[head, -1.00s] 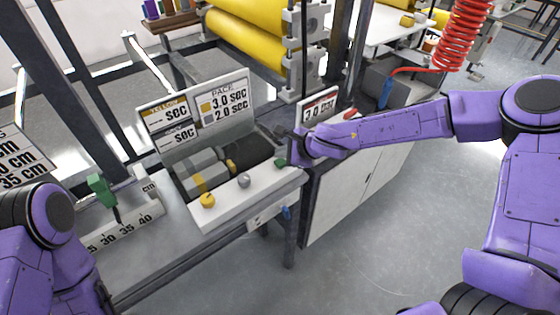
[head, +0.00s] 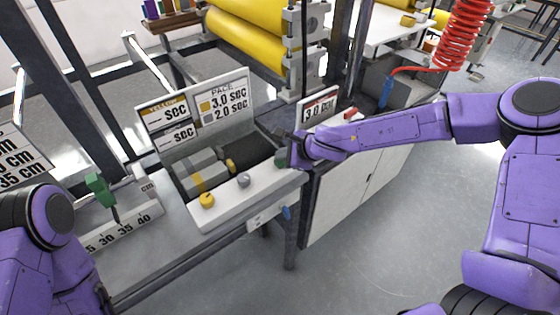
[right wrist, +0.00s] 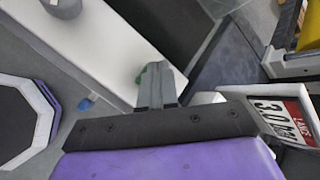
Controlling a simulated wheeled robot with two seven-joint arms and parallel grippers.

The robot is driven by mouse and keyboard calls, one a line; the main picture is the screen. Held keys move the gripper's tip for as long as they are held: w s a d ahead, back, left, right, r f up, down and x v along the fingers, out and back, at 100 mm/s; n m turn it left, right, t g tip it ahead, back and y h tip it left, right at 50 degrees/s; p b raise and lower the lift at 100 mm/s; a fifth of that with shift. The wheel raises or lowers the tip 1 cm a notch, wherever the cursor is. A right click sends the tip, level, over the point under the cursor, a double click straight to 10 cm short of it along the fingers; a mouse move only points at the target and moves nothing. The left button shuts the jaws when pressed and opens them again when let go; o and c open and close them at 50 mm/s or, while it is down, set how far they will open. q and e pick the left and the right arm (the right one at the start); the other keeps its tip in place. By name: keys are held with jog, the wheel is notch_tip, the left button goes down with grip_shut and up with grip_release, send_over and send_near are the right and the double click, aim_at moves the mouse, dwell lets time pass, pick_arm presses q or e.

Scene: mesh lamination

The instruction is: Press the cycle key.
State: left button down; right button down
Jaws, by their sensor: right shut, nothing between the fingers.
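A green key (head: 281,160) sits at the right end of the white front strip (head: 225,208) of the panel. A grey round knob (head: 244,180) and a yellow one (head: 207,200) stand along the strip to its left. My right gripper (head: 283,140) is at the green key, partly hidden by its own wrist. In the right wrist view, the shut, empty fingers (right wrist: 156,86) overlap the green key (right wrist: 141,75), of which only an edge shows. I cannot tell whether they touch it. My left arm shows at lower left, but its gripper is out of view.
A sign board (head: 222,98) with pace times stands behind the rollers (head: 208,172). A small 3.0 sign (head: 318,107) and a white cabinet (head: 345,200) are to the right. A blue knob (head: 287,213) is on the front below. A ruler (head: 125,225) lies at left.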

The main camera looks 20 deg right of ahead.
aim_at(283, 163)
jog(key=shift+f+b, duration=0.3)
jog(key=shift+f, duration=0.15)
dwell(0.5)
jog(key=shift+r+p, duration=0.95)
jog(key=shift+p, duration=0.1)
jog(key=shift+r, duration=0.1)
notch_tip(283, 163, up, 5)
jog(key=p, duration=0.5)
